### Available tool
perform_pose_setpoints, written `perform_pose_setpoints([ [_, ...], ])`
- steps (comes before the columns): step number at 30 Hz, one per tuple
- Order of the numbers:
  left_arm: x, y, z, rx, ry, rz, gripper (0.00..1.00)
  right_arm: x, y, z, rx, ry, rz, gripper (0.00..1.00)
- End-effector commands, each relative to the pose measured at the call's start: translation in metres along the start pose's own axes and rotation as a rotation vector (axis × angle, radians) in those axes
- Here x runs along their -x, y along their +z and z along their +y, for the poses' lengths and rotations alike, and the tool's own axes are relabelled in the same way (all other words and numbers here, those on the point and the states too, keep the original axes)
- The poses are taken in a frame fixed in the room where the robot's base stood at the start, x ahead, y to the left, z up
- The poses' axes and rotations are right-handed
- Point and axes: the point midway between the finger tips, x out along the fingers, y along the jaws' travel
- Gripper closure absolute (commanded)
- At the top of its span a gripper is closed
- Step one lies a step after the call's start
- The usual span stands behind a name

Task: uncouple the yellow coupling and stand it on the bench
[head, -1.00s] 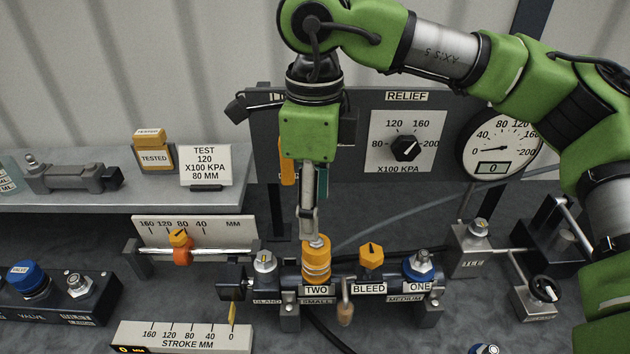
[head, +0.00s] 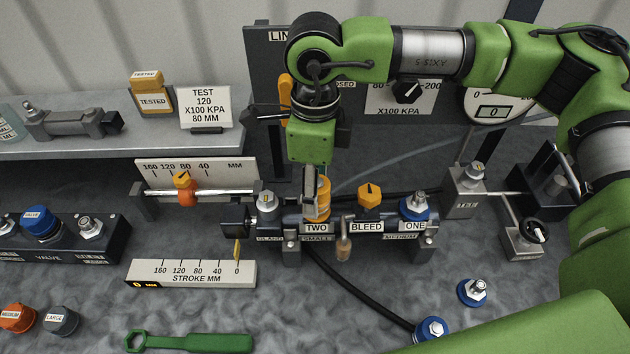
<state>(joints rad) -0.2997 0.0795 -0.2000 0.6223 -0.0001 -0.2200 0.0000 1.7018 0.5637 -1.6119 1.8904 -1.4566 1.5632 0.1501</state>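The yellow coupling (head: 325,200) sits upright on the port labelled TWO of the dark manifold (head: 341,239), partly hidden by my gripper. My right gripper (head: 316,209) points down at it from above. Its near finger lies in front of the coupling's side, and the far finger is hidden, so I cannot tell whether it is shut on the coupling or just around it. My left gripper is not in view. The bench (head: 300,330) is grey and shows below the manifold.
A black hose (head: 360,292) runs to another blue coupling (head: 432,329). A green wrench (head: 190,343) lies in front. Bench between the stroke scale (head: 191,273) and hose looks clear.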

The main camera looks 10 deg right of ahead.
Motion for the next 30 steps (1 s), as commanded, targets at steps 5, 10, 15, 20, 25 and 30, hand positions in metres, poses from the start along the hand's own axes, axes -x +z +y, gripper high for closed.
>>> perform_pose_setpoints([
  [5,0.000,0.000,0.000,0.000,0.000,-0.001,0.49,0.000,0.000,0.000,0.000,0.000,0.000,0.91],
  [10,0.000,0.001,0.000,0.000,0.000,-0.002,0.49,0.000,0.000,0.000,0.000,0.000,0.000,0.92],
  [15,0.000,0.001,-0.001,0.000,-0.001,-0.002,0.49,0.002,0.000,0.000,0.000,-0.001,0.000,0.92],
  [20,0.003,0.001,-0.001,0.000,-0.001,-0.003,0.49,0.007,0.000,-0.001,0.000,-0.002,-0.001,0.92],
  [25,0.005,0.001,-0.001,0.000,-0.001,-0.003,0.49,0.015,0.000,-0.001,0.000,-0.003,-0.001,0.92],
  [30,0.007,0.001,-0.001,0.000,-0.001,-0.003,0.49,0.021,0.000,-0.001,0.000,-0.002,-0.001,0.92],
])
